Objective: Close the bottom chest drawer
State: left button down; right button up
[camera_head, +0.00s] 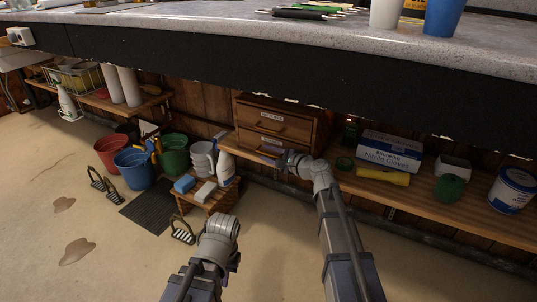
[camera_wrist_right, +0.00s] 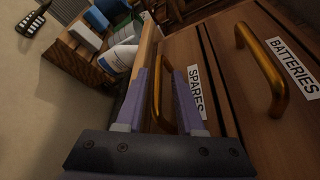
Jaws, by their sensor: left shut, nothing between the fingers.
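The wooden chest (camera_head: 280,122) stands on the low shelf under the counter. Its bottom drawer (camera_wrist_right: 200,55) has a "SPARES" label and a brass handle (camera_wrist_right: 157,90); the upper drawer (camera_wrist_right: 262,110) is labelled "BATTERIES". How far the bottom drawer stands out is hard to tell. My right gripper (camera_head: 270,157) is at the bottom drawer's front. In the right wrist view its two fingers (camera_wrist_right: 162,92) are apart, with the handle showing between them. My left gripper (camera_head: 221,238) is low in front of the chest, away from it; its fingertips are mostly hidden.
A small wooden step (camera_head: 213,202) with a spray bottle (camera_head: 225,168) and sponges stands left of the chest. Buckets (camera_head: 133,168) stand further left. A glove box (camera_head: 390,151) and yellow roll (camera_head: 383,176) lie right of it. The counter edge (camera_head: 300,62) overhangs.

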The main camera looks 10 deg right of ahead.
jog(key=p+v, duration=0.1)
jog(key=v, duration=0.6)
jog(key=shift+s+d, duration=0.25)
jog(key=shift+s, duration=0.05)
